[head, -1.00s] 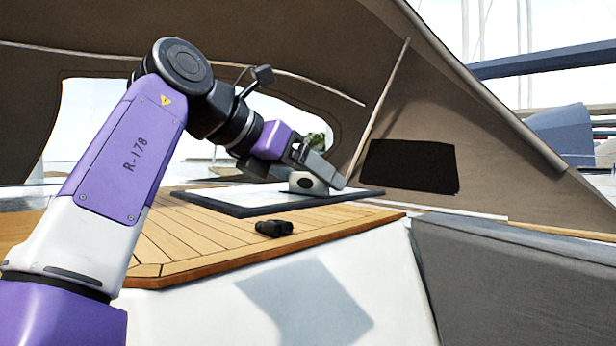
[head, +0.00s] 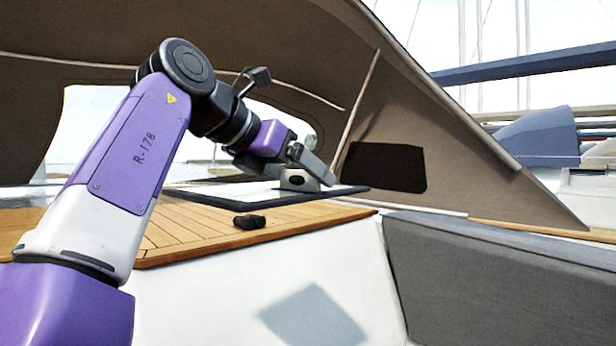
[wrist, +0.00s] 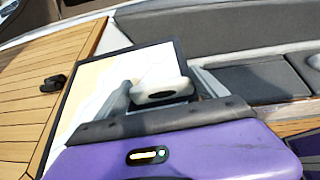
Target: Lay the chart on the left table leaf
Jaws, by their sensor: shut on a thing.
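The chart (head: 245,192) is a pale sheet with a dark border and a white block-like grip (head: 298,180) on it. My gripper (head: 304,173) is shut on this grip, with grey fingers on either side of it. The wrist view shows the cream and white chart (wrist: 93,82) flat beneath the fingers. In the head view the chart looks level over the far part of a slatted wooden top (head: 180,232). I cannot tell the gap between them, nor whether this top is the left table leaf.
Small black binoculars (head: 249,222) lie on the wooden top near its front edge. A grey cushioned bench (head: 490,285) stands at the right. A brown canvas hood (head: 290,45) arches over and behind the arm. A square shadow (head: 315,315) falls on the white side below.

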